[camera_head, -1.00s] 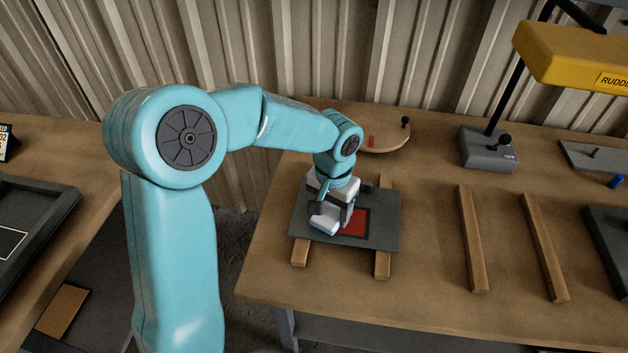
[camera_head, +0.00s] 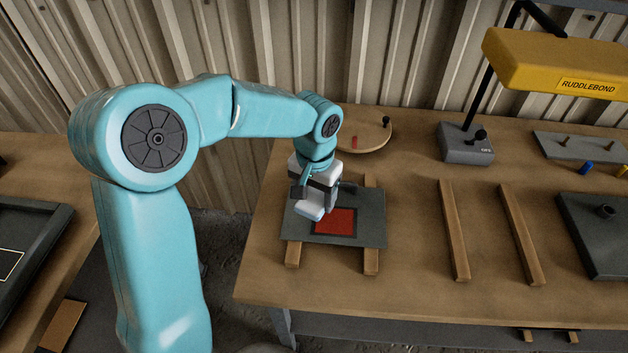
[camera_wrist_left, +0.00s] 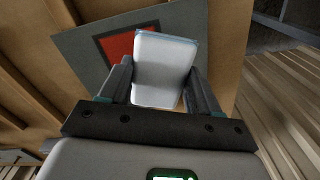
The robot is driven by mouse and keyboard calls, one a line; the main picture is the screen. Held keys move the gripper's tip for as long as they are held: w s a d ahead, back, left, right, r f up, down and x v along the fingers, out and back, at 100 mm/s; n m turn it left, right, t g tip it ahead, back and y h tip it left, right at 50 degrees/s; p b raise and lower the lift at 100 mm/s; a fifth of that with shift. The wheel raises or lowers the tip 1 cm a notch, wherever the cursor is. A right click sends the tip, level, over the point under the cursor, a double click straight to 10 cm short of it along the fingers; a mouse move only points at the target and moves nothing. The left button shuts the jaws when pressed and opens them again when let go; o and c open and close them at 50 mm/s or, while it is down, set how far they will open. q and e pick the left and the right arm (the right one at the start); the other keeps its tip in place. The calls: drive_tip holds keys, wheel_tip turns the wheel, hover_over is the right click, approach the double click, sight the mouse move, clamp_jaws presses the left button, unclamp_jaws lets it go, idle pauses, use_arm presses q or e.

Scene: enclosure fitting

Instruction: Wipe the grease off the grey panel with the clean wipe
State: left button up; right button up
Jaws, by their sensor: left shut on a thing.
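The grey panel (camera_head: 370,217) lies flat across two wooden strips on the left part of the bench. It has a red square (camera_head: 334,222) with a dark border; panel and red square also show in the wrist view (camera_wrist_left: 85,48). My left gripper (camera_head: 314,203) is over the panel's left part, shut on a white, block-shaped wipe (camera_head: 308,214) with a bluish end. The wipe (camera_wrist_left: 163,70) sits between both fingers in the wrist view. I cannot tell whether it touches the panel. I cannot make out grease. My right gripper is not in view.
A round wooden board (camera_head: 370,140) lies behind the panel. A grey-based lamp (camera_head: 466,146) with a yellow head (camera_head: 555,62) stands further right. Bench between panel and strips is clear.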

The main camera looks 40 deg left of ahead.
use_arm(q)
drive_tip(key=shift+r+p, duration=0.5)
drive_tip(key=shift+r, duration=0.45)
drive_tip(key=shift+a+r, duration=0.1)
drive_tip(key=shift+r, duration=0.1)
drive_tip(key=shift+s+f, duration=0.1)
drive_tip(key=shift+s, duration=0.05)
